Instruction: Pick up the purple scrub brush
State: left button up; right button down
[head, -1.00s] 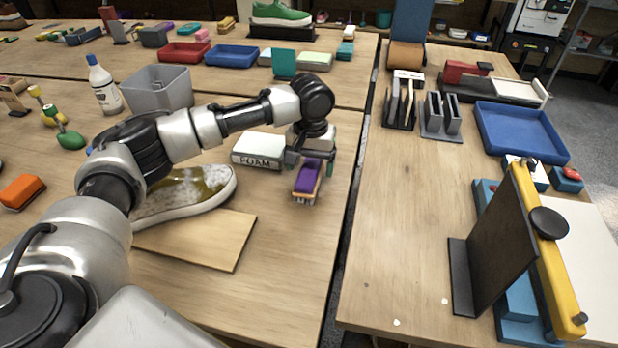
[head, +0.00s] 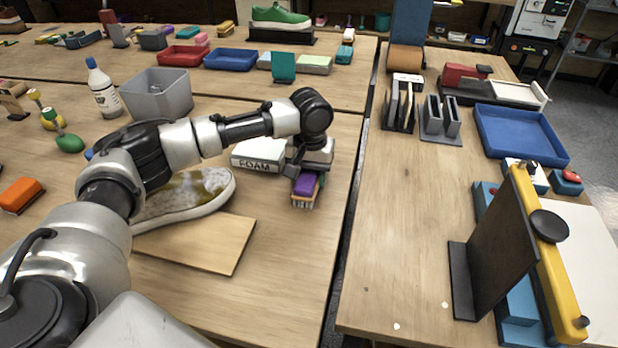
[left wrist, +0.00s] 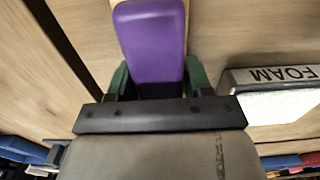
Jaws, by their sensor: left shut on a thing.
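The purple scrub brush (head: 306,185) has a purple top, a wooden body and pale bristles pointing down. It is at the right edge of the left table, in front of the foam block. My left gripper (head: 308,174) is shut on it from the far side. In the left wrist view, the purple top (left wrist: 152,40) lies between the green fingertips of my left gripper (left wrist: 153,82). I cannot tell whether the bristles touch the table. My right gripper is not in view.
A white block marked FOAM (head: 258,154) stands just left of the gripper. A gap separates this table from the right one. A grey bin (head: 158,93) and white bottle (head: 103,90) stand behind.

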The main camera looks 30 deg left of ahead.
pick_arm(q)
jog(key=shift+r, duration=0.15)
jog(key=r, duration=0.4)
jog(key=shift+d+r, duration=0.15)
jog(key=shift+d, duration=0.1)
jog(key=d+r, duration=0.6)
jog(key=d, duration=0.5)
jog(key=shift+s+r+p, duration=0.25)
jog(key=shift+s+p, duration=0.05)
jog(key=shift+s, duration=0.15)
jog(key=o, duration=0.4)
jog(key=shift+c, duration=1.1)
